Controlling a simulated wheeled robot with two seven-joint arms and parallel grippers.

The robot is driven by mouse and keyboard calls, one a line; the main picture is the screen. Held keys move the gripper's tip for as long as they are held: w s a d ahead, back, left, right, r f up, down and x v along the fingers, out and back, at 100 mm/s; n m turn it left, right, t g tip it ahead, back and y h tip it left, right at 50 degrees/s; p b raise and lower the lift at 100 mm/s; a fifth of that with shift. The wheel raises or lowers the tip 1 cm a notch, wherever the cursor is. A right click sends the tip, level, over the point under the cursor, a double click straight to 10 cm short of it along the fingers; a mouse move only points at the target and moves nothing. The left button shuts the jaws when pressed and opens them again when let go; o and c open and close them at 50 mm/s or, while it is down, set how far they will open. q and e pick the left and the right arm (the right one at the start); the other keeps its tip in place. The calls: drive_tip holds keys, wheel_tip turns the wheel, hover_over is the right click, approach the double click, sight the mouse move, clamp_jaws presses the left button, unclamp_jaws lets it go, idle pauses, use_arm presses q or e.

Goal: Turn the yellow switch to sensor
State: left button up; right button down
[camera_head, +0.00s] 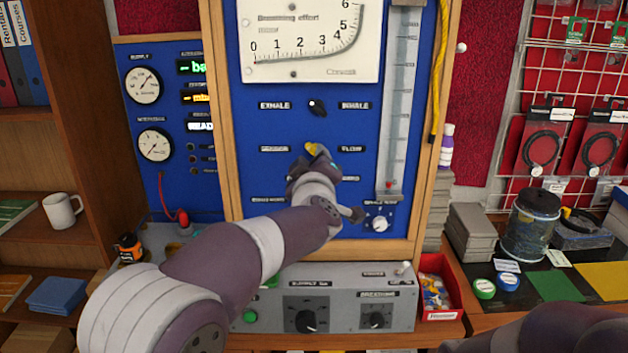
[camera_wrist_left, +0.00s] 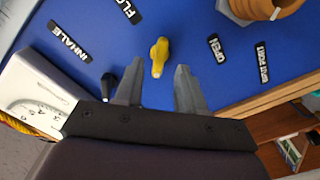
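The yellow switch (camera_head: 312,148) is on the blue panel, below the black exhale/inhale knob, between a label on its left too blurred to read and the "FLOW" label (camera_head: 351,149) on its right. In the head view my left gripper (camera_head: 320,158) is just below and in front of the switch, partly hiding it. In the left wrist view the yellow switch (camera_wrist_left: 159,57) shows whole, ahead of and between the two fingertips of my left gripper (camera_wrist_left: 158,78). My right gripper is out of frame.
A black exhale/inhale knob (camera_head: 317,106) sits above the switch. It also shows in the left wrist view (camera_wrist_left: 109,82), close beside one finger. A clear vertical tube (camera_head: 397,110) runs at the right. A grey control box (camera_head: 325,300) stands below the panel.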

use_arm(q)
drive_tip(key=s+b, duration=0.1)
drive_tip(key=s, duration=0.8)
drive_tip(key=shift+s, duration=0.3)
